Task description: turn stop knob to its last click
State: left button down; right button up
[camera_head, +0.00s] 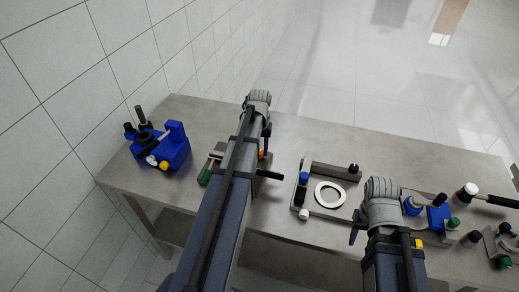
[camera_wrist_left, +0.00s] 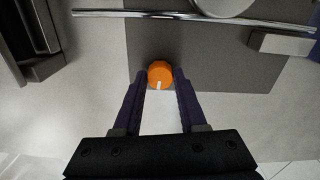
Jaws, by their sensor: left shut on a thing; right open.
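The stop knob (camera_wrist_left: 160,74) is a small orange cap with a white mark, seen in the left wrist view. Its mark points toward the bottom of that picture. My left gripper (camera_wrist_left: 160,82) is shut on it, with one dark finger on each side. In the head view a bit of the orange knob (camera_head: 262,154) shows beside my left arm, which hides most of the separator around it. My right gripper (camera_head: 381,208) is above the table at the right, apart from the knob; its fingertips are mostly hidden by its own wrist.
The left wrist view shows a grey plate (camera_wrist_left: 235,72) under the knob and a metal rod (camera_wrist_left: 190,18) beyond it. A blue device (camera_head: 174,148) stands at the table's left. A white ring (camera_head: 330,194) lies between my arms. Several tools crowd the right end.

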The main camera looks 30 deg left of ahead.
pick_arm(q)
jog(key=shift+n, duration=0.6)
jog(key=shift+c, duration=2.3)
grip_release()
notch_tip(320, 180, up, 8)
jog(key=p, duration=0.8)
jog(key=shift+f, duration=0.1)
pick_arm(e)
notch_tip(320, 180, up, 8)
pick_arm(q)
jog(key=shift+f, duration=0.1)
pick_arm(e)
jog(key=shift+f, duration=0.15)
